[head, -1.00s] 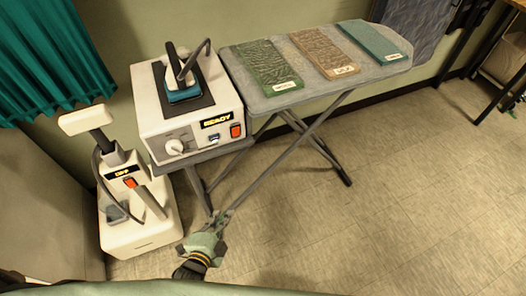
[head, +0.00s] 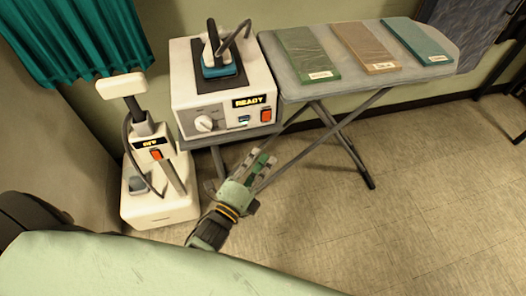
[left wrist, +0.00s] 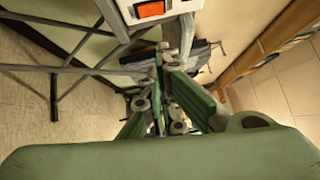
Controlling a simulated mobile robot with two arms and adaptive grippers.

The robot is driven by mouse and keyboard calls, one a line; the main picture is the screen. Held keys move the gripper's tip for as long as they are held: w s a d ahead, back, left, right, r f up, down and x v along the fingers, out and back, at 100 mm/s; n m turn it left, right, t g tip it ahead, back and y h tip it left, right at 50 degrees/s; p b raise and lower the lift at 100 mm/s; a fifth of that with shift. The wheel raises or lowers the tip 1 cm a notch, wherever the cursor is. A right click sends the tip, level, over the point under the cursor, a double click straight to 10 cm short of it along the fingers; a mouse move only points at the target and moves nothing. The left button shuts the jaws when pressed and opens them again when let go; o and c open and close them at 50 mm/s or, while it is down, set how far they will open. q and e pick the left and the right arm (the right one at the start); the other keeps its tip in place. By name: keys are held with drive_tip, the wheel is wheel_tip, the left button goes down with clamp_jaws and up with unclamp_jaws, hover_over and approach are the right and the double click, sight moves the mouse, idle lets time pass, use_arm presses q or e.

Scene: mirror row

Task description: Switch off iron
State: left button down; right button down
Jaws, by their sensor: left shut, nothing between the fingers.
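The iron (head: 215,58) rests on top of the white iron station (head: 188,88) in the head view. The station's front has a round knob (head: 204,123), a display (head: 254,101) reading READY and an orange-red switch (head: 266,115). In the left wrist view the orange switch (left wrist: 153,10) shows at the top edge, beyond the fingers. My left gripper (head: 262,160) is shut and empty, below and in front of the station, apart from the switch. My right gripper does not show.
An ironing board (head: 290,92) with green, brown and teal cloths stands to the right on crossed legs. A white steamer (head: 160,210) with its own orange switch and a display that seems to read OFF stands left. Floor at the right is clear.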

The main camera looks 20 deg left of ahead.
sight(266, 116)
use_arm(q)
drive_tip(key=a+b+x, duration=0.1)
drive_tip(key=x, duration=0.2)
drive_tip(key=b+x, duration=0.1)
drive_tip(key=x, duration=0.3)
drive_tip(key=a+b+x, duration=0.1)
drive_tip(key=x, duration=0.3)
drive_tip(key=shift+w+a+r, duration=0.1)
drive_tip(key=shift+w+a, duration=0.1)
drive_tip(key=shift+a, duration=0.15)
drive_tip(key=shift+w+a+r+p, duration=0.2)
drive_tip(key=shift+w+r+p, duration=0.05)
drive_tip(key=shift+p, duration=0.05)
